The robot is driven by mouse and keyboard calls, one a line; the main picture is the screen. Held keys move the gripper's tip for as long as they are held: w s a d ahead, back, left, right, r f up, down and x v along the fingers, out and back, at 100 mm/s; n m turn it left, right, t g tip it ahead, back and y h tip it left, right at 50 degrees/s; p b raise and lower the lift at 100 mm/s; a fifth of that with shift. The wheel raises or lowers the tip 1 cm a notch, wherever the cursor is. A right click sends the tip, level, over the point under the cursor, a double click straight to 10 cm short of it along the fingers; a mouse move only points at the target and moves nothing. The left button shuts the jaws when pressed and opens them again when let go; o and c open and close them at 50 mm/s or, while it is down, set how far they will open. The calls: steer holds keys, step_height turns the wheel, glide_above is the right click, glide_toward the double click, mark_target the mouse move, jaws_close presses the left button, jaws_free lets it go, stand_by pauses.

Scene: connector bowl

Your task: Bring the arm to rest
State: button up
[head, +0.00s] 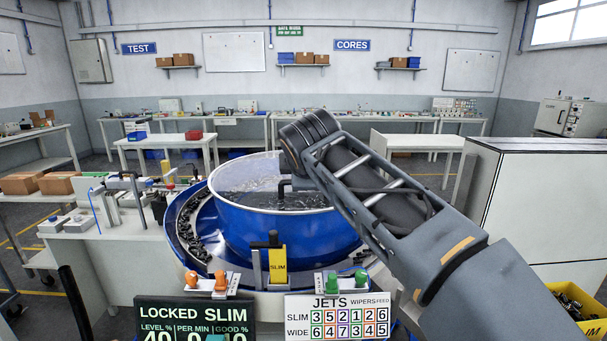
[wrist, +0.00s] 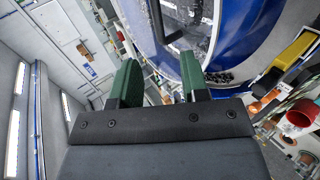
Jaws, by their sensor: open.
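My gripper (wrist: 158,78) shows in the wrist view with its two green fingers apart and nothing between them. In that view the blue bowl (wrist: 189,70) is beyond the right finger, and the picture is tilted. In the head view my arm reaches from the lower right up and across the right side of the blue bowl (head: 245,236). The green fingers cannot be made out in the head view. Dark parts lie in the bowl and along its outer track (head: 187,235).
A yellow SLIM block (head: 278,266) stands at the bowl's front, above a LOCKED SLIM display (head: 194,317) and a JETS board (head: 337,317). A white cabinet (head: 555,175) stands to the right, and a yellow bin (head: 592,328) at lower right. Benches line the back wall.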

steer(key=s+d+f+m+g+h+p, duration=0.1)
steer(key=s+d+f+m+g, duration=0.2)
steer(key=s+d+f+m, duration=0.5)
steer(key=s+d+f+m+g+h+p, duration=0.15)
steer(key=s+d+f+m, duration=0.3)
steer(key=d+f, duration=0.5)
steer(key=s+d+f+m+g, duration=0.3)
steer(key=s+d+f+m, duration=0.1)
steer(key=s+f+m, duration=0.3)
steer(key=shift+s+f+y+p, duration=0.4)
steer(key=shift+s+f, duration=0.25)
steer(key=shift+f, duration=0.2)
steer(key=shift+s, duration=0.1)
